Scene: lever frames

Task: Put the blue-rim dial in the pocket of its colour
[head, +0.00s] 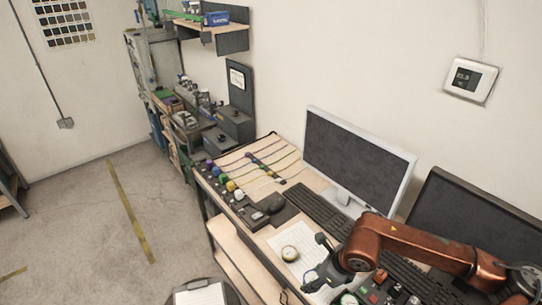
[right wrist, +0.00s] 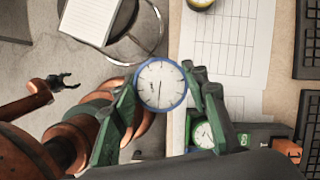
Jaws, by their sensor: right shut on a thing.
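The blue-rim dial (right wrist: 161,85) has a white round face and a dark needle. My right gripper (right wrist: 164,80) is shut on it, with one green finger at each side of the rim. In the head view my right gripper (head: 316,263) is over the front of the desk, and a bit of the blue rim (head: 310,276) shows at its fingers. A green-rim dial (right wrist: 204,134) lies below it, and shows in the head view (head: 348,299). A yellow-rim dial (head: 289,253) lies on a paper sheet. My left gripper (right wrist: 62,81) looks open and empty. I cannot make out a blue pocket.
A printed sheet (right wrist: 225,55) lies on the desk beside the keyboard (head: 318,214). Monitors (head: 357,160) stand behind. A device with red buttons (head: 377,289) is under my right arm. Coloured knobs and cables (head: 240,170) fill the desk's left end. A stool (right wrist: 135,35) stands in front.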

